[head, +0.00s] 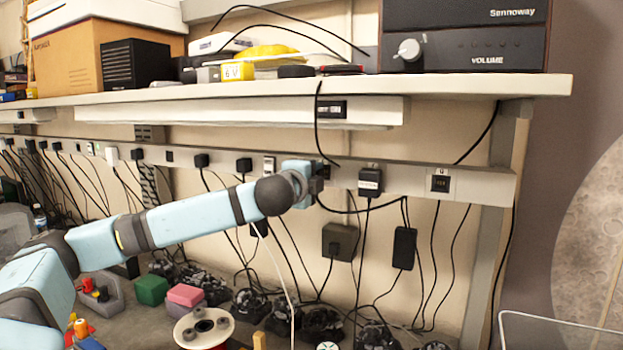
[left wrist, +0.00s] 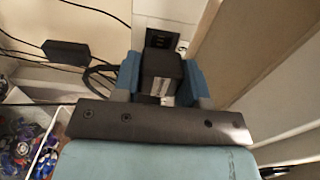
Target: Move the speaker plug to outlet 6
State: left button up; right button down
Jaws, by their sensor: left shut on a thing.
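My left gripper (head: 310,180) is at the outlet strip (head: 485,183) under the shelf, its fingers largely hidden behind its hand in the head view. In the left wrist view its blue fingers (left wrist: 161,72) are shut on a black plug (left wrist: 160,66), with a dark cable (left wrist: 98,75) beside it. A dark socket (left wrist: 162,39) shows just beyond the plug; I cannot tell whether the plug is seated in it. To the right, the strip has a black adapter (head: 370,182) and a dark outlet (head: 439,181). Outlet numbers are not readable. My right gripper is not in view.
A black speaker unit (head: 463,35) stands on the shelf (head: 480,87) above the strip. Several cables hang below the strip, with an inline black box (head: 404,248) among them. Dark devices crowd the bench.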

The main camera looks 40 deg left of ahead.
pick_arm(q)
jog(key=shift+w+a, duration=0.15)
jog(key=shift+w, duration=0.35)
dwell(0.5)
jog(key=shift+p, duration=0.3)
dwell(0.4)
jog(key=shift+w+a, duration=0.15)
jog(key=shift+w, duration=0.2)
jog(key=shift+w+p, duration=0.2)
jog(key=shift+p, duration=0.1)
dwell(0.6)
jog(key=shift+w+a+p, duration=0.15)
jog(key=shift+p, duration=0.15)
dwell(0.6)
